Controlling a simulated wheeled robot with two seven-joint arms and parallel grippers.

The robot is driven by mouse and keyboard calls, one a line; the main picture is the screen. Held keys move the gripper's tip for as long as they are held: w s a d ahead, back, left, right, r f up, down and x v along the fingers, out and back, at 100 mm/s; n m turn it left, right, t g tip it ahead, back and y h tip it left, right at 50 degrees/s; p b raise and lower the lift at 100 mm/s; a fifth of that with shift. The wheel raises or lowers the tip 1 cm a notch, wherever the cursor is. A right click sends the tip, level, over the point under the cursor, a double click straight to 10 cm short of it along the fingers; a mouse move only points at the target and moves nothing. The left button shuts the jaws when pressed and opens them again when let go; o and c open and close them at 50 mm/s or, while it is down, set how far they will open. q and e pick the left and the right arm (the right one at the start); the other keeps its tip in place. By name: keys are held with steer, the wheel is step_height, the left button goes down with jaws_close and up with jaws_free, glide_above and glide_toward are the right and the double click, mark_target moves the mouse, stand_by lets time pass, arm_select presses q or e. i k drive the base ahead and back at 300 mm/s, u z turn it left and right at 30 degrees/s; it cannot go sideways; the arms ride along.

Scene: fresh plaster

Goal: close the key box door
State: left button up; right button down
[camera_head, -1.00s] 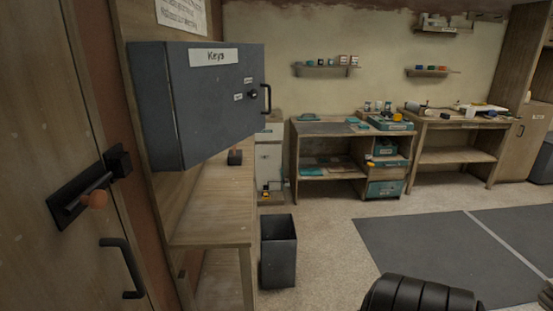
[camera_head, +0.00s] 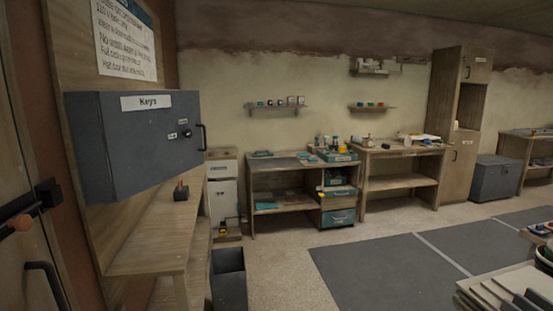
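The grey key box (camera_head: 88,150) hangs on the wooden panel at the left. Its door (camera_head: 150,150) carries a "Keys" label, a small round lock and a black handle (camera_head: 203,137) at its right edge. The door's outer face is visible. I cannot tell whether it sits flush or stands ajar, and the inside of the box is hidden. Neither of my grippers is in view.
A wooden bench (camera_head: 150,235) runs below the box, with a dark bin (camera_head: 228,280) beside it. A door with a black handle (camera_head: 45,285) is at the near left. Workbenches (camera_head: 300,190) line the back wall. Floor (camera_head: 275,275) is clear in the middle.

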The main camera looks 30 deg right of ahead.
mark_target(146, 146)
steer(key=z, duration=0.4)
steer(key=i, duration=1.1)
steer(key=u, duration=0.55)
